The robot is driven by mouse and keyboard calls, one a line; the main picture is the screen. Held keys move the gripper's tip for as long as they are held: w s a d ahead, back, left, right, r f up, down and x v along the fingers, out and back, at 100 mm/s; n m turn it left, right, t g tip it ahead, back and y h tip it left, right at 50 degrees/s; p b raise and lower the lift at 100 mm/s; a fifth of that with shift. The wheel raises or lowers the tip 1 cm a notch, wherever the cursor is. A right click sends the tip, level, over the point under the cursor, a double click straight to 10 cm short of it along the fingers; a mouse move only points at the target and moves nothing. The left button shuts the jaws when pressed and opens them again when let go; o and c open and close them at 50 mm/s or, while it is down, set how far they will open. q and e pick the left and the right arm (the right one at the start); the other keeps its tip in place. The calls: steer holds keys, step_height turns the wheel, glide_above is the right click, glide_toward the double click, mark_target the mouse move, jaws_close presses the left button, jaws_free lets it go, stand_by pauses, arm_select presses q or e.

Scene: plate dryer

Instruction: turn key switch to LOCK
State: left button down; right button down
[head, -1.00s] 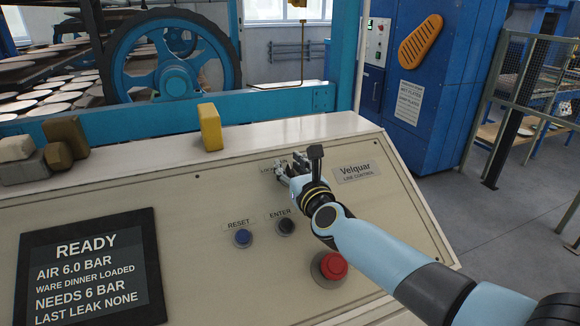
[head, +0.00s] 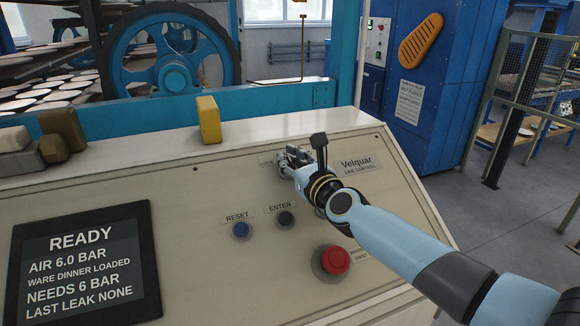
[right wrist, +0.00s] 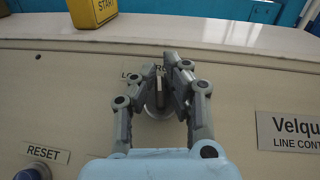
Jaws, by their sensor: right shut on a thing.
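The key switch (right wrist: 160,96) shows in the right wrist view as a round metal switch on the sloped beige panel, with a label partly hidden above it. My right gripper (right wrist: 166,72) has its two fingers around the switch's key and is shut on it. In the head view my right gripper (head: 285,160) covers most of the switch, beside the Velquar plate (head: 359,163). The key's exact angle is hard to tell. My left gripper is not in view.
Below the switch are the blue RESET button (head: 241,230), the dark ENTER button (head: 285,219) and a red mushroom button (head: 335,260). A screen (head: 84,262) reads READY. A yellow START block (head: 208,120) and several other blocks stand on the ledge.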

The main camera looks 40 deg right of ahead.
steer(key=n+g+y+b, duration=0.1)
steer(key=n+y+b, duration=0.2)
steer(key=b, duration=0.1)
steer(key=n+y+b, duration=0.2)
steer(key=n+b, duration=0.1)
steer(key=b, duration=0.1)
steer(key=n+g+y+b, duration=0.1)
steer(key=n+y+b, duration=0.2)
steer(key=b, duration=0.1)
steer(key=shift+a+f+g+y, duration=0.25)
steer(key=shift+f+g+y, duration=0.05)
steer(key=shift+f, duration=0.1)
steer(key=n+g+y+b, duration=0.2)
steer(key=n, duration=0.1)
steer(key=shift+s+a+r, duration=0.1)
steer(key=shift+r, duration=0.05)
steer(key=shift+n+g+y, duration=0.3)
steer(key=shift+n+y, duration=0.1)
steer(key=shift+n, duration=0.1)
steer(key=c, duration=1.4)
jaws_free()
steer(key=shift+s, duration=0.1)
steer(key=shift+r, duration=0.1)
steer(key=v, duration=0.7)
steer(key=shift+s, duration=0.1)
